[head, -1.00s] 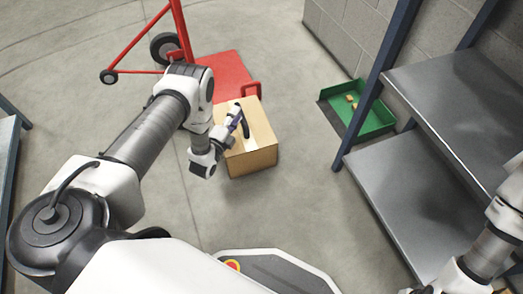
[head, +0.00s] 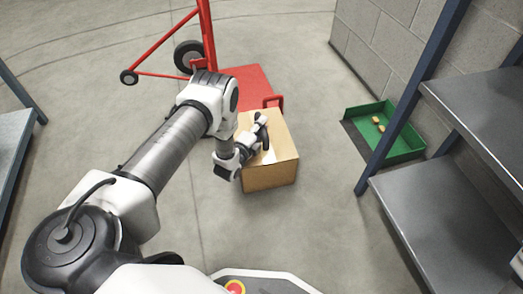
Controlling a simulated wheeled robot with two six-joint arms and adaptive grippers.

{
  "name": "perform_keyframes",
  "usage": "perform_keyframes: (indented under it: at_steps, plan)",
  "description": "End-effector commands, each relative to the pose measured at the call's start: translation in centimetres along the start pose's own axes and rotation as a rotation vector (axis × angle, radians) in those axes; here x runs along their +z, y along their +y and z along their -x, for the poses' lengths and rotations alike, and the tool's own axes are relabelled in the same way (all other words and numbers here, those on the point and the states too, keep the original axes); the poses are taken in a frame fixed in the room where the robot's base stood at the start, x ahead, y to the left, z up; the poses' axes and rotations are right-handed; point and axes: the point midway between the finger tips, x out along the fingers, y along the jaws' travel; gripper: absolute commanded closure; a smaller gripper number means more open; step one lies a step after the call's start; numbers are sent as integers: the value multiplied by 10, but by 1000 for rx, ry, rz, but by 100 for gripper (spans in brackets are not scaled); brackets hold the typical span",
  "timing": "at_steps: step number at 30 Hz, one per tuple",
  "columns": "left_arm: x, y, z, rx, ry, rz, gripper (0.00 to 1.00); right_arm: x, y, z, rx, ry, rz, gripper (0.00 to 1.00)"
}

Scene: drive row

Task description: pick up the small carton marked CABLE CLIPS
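A brown cardboard carton (head: 270,178) with a pale strip on top stands in the middle, at the near end of a red hand truck. No CABLE CLIPS marking is readable on it. My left gripper (head: 264,132) shows over the carton's top, near its left side. I cannot tell whether it touches the carton or whether its fingers are open or shut. The gripper and wrist hide part of the carton's top and left side. My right gripper is not in view.
The red hand truck (head: 243,87) has wheels behind the carton. A green tray (head: 405,145) with small tan pieces lies on the floor at right. A grey metal shelf (head: 440,215) with blue posts fills the right side. Another shelf (head: 14,135) is at left. Floor between is clear.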

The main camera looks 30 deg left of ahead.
Motion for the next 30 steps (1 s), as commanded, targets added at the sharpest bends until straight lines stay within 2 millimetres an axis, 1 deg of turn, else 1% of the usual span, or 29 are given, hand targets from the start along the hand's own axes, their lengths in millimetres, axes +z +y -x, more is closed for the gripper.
perform_keyframes:
  at_steps: [1,2,12,16,30]
  plan:
    - [0,0,0,0,0,0,90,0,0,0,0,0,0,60]
    - [0,0,0,0,0,0,100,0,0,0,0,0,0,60]
    - [0,-2,-1,-5,0,0,100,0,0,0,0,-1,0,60]
    - [0,-5,-1,-4,0,0,100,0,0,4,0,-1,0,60]
    - [0,-37,-1,-5,1,0,100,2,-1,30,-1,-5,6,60]
